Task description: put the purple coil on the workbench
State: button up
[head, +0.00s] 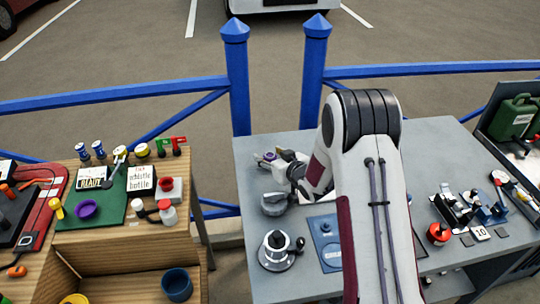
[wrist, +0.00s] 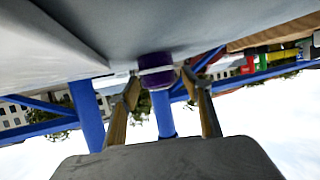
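The purple coil (head: 269,157), with a pale band around it, is at the far left part of the grey workbench (head: 258,205). In the wrist view the coil (wrist: 157,77) shows against the grey bench surface, which is at the top of that picture. My gripper (head: 280,160) is right beside the coil. In the wrist view its two fingers (wrist: 160,80) are apart, one on each side of the coil, with a narrow gap visible on the right. Contact on the left side is hard to tell.
A grey rounded object (head: 274,204) and a round metal device (head: 278,250) stand near my gripper. A blue plate (head: 328,240) lies beside them. A wooden bench at left bears a green mat (head: 108,208) with a purple ring (head: 85,209). Blue railing (head: 120,95) runs behind.

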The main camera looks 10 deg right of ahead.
jog(key=shift+r, duration=0.15)
jog(key=shift+v, duration=6)
jog(key=shift+r, duration=0.1)
jog(key=shift+d+r, duration=0.2)
jog(key=shift+r, duration=0.2)
jog(key=s+d+r+m+g+h, duration=0.1)
jog(key=s+d+r+g+h, duration=0.15)
jog(key=s+r, duration=0.45)
jog(key=s+d+r+m+g+h, duration=0.1)
jog(key=s+d+r+h, duration=0.15)
jog(key=s+r, duration=0.4)
jog(key=s+a+r+g, duration=0.1)
jog(key=s+a+g, duration=0.1)
jog(key=s, duration=1)
jog(key=s+a+r+m+g, duration=0.1)
jog(key=s+a+g, duration=0.1)
jog(key=s, duration=1)
jog(key=shift+s+a+r+m+y, duration=0.3)
jog(key=shift+a+r+y, duration=0.1)
jog(key=shift+a, duration=0.25)
